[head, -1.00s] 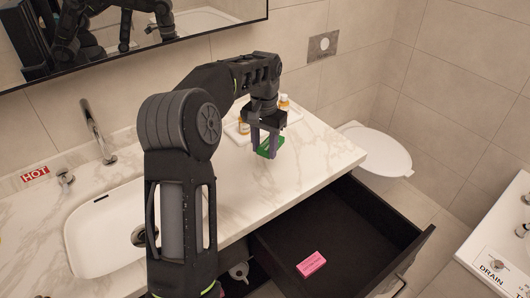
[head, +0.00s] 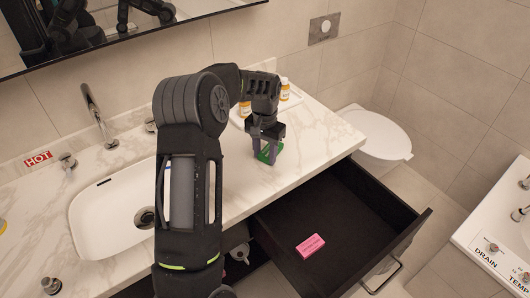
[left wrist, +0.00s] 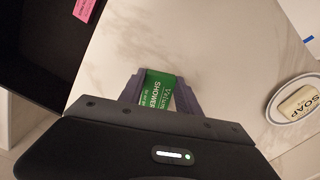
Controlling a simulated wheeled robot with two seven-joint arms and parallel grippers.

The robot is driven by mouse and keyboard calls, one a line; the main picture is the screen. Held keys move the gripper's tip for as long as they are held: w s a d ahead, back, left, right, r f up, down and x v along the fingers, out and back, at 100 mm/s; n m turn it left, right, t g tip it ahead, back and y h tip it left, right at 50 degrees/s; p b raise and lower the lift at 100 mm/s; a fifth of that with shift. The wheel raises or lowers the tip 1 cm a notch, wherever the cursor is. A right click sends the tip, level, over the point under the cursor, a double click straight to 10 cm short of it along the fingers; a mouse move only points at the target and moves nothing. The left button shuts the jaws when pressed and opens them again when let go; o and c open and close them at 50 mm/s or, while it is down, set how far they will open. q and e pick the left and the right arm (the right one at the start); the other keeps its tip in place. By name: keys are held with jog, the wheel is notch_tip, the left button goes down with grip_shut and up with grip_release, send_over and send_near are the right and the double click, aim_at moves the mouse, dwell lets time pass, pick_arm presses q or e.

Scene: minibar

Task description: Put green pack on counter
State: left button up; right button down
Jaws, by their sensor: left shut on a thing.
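The green pack (head: 269,153) is between the fingers of my left gripper (head: 266,150), over the marble counter (head: 310,147) near its front right part. In the left wrist view the green pack (left wrist: 157,89) shows white lettering that includes "SHOWER", and the fingers (left wrist: 160,95) are shut on it from both sides. The pack is at or just above the counter surface; I cannot tell if it touches. My right gripper is not in view.
An open dark drawer (head: 375,215) below the counter holds a pink pack (head: 310,246). A white tray with small bottles (head: 284,90) stands behind the gripper. A sink (head: 100,225) is at left. A soap dish (left wrist: 295,98) shows in the left wrist view.

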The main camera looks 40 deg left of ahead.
aim_at(265, 156)
pick_arm(q)
jog(key=shift+f, duration=0.1)
jog(key=shift+f, duration=0.1)
jog(key=shift+f, duration=0.15)
jog(key=o, duration=1.3)
notch_tip(265, 156, up, 12)
jog(key=shift+r+b, duration=0.25)
jog(key=shift+b, duration=0.45)
